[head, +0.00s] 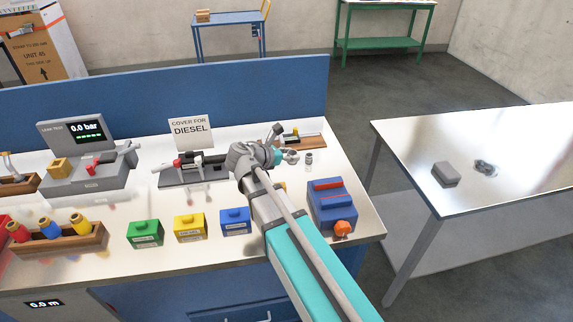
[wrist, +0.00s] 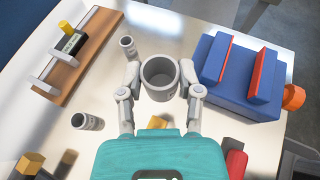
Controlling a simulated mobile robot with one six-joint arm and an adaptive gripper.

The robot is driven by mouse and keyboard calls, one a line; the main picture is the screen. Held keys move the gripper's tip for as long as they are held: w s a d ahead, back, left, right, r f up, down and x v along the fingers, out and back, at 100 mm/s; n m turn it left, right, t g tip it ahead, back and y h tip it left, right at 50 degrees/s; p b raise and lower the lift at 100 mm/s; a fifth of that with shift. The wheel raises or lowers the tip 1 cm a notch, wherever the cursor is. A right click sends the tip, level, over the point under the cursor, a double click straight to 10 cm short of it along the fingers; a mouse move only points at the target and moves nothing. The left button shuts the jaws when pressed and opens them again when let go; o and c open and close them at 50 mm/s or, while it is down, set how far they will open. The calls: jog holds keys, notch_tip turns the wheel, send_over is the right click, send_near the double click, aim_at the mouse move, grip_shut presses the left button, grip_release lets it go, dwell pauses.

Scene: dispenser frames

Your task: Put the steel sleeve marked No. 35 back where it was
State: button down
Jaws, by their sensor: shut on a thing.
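My gripper (wrist: 160,82) is shut on a grey steel sleeve (wrist: 159,76), one finger on each side of it. The sleeve is upright with its open top facing the wrist camera; its marking is too small to read. In the head view my gripper (head: 283,157) is over the right part of the bench, mostly hidden by my arm. Two smaller steel sleeves stand apart from it on the bench: one beyond the left finger (wrist: 128,46), one at the lower left (wrist: 88,121) with an unreadable marking. I cannot tell which sleeve is No. 35.
A wooden board (wrist: 92,60) with metal posts and a small labelled display lies to the left. A blue box with red strips (wrist: 238,75) stands close on the right. Green (head: 145,233), yellow (head: 189,227) and blue (head: 235,221) blocks line the front. A side table (head: 520,150) is mostly clear.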

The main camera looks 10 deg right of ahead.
jog(key=shift+s+a+r+n+t, duration=0.15)
jog(key=shift+s+r+n+t, duration=0.15)
jog(key=shift+s+n+t, duration=0.35)
jog(key=b, duration=0.9)
send_over(284, 167)
jog(key=f, duration=0.9)
jog(key=shift+s, duration=0.3)
jog(key=shift+f, duration=0.15)
jog(key=shift+w+f+b, duration=0.45)
jog(key=shift+f+b, duration=1.45)
